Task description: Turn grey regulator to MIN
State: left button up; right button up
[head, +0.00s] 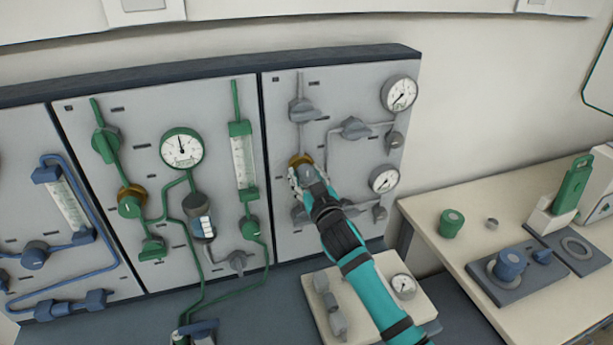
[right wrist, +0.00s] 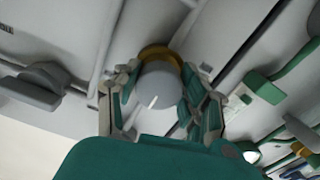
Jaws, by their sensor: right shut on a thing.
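The grey regulator (right wrist: 157,88) is a round grey knob with a white pointer line and a brass-coloured collar behind it. In the head view its brass collar (head: 300,160) shows on the right-hand grey panel, and my gripper hides most of the knob. My right gripper (head: 303,178) is at the knob, its fingers on both sides of it. In the right wrist view the gripper (right wrist: 158,105) is shut on the knob, with the white line pointing down and slightly left. No MIN marking is readable. My left gripper is not in view.
Grey valves (head: 303,110) and two gauges (head: 399,94) surround the regulator on the panel. The green panel (head: 160,100) stands to the left. A bench (head: 450,262) with green and blue parts is at right.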

jog(key=n, duration=0.4)
jog(key=shift+d+p, duration=0.1)
jog(key=shift+p, duration=0.25)
jog(key=n, duration=0.4)
jog(key=shift+r+n+p, duration=0.1)
jog(key=shift+n+p, duration=0.25)
jog(key=shift+n, duration=0.05)
jog(key=n+p, duration=0.1)
jog(key=n, duration=0.3)
jog(key=shift+d+n, duration=0.1)
jog(key=shift+n, duration=0.2)
jog(key=n+p, duration=0.1)
jog(key=n, duration=0.3)
jog(key=shift+n, duration=0.3)
jog(key=o, duration=1.2)
jog(key=shift+r, duration=0.1)
